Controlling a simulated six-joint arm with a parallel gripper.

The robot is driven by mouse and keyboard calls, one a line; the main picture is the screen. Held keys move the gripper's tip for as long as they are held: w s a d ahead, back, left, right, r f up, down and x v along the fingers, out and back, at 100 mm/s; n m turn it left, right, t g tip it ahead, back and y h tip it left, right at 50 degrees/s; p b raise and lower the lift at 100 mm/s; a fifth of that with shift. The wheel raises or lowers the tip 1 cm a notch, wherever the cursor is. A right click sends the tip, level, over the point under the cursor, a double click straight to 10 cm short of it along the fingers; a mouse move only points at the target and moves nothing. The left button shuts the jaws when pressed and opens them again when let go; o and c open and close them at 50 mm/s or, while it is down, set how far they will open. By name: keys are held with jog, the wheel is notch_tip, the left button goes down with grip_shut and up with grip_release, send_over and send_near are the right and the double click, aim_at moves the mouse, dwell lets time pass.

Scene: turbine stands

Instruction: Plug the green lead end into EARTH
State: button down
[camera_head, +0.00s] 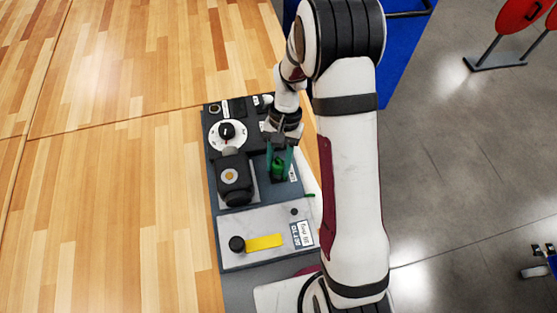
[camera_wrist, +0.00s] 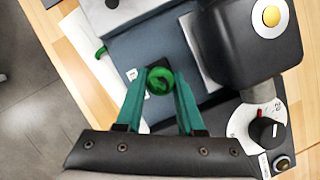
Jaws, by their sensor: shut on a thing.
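The green lead end (camera_wrist: 159,80) is a round green plug seen end-on between my fingertips in the wrist view. In the head view the green lead end (camera_head: 277,168) sits between the fingers over the right side of the dark panel. My gripper (camera_head: 279,158) points down and is shut on it; the fingers of my gripper (camera_wrist: 160,88) are teal. A small white label (camera_wrist: 131,74) is beside the plug, too small to read. I cannot make out the EARTH socket, nor whether the plug is in one.
The dark panel (camera_head: 213,180) lies on a wooden table (camera_head: 110,170). Left of my gripper stand a black block with a round button (camera_head: 230,176) and a white dial with a black knob (camera_head: 227,131). A grey plate with a yellow lever (camera_head: 264,242) lies nearer. A green piece (camera_wrist: 100,52) shows at the panel's edge.

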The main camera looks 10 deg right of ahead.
aim_at(279, 159)
jog(key=shift+s+f, duration=0.1)
jog(key=shift+c, duration=2.3)
grip_release()
jog(key=shift+o, duration=0.8)
jog(key=shift+v, duration=3.05)
jog(key=shift+w+d+r, duration=0.1)
jog(key=shift+w+r, duration=0.1)
jog(key=shift+r, duration=0.3)
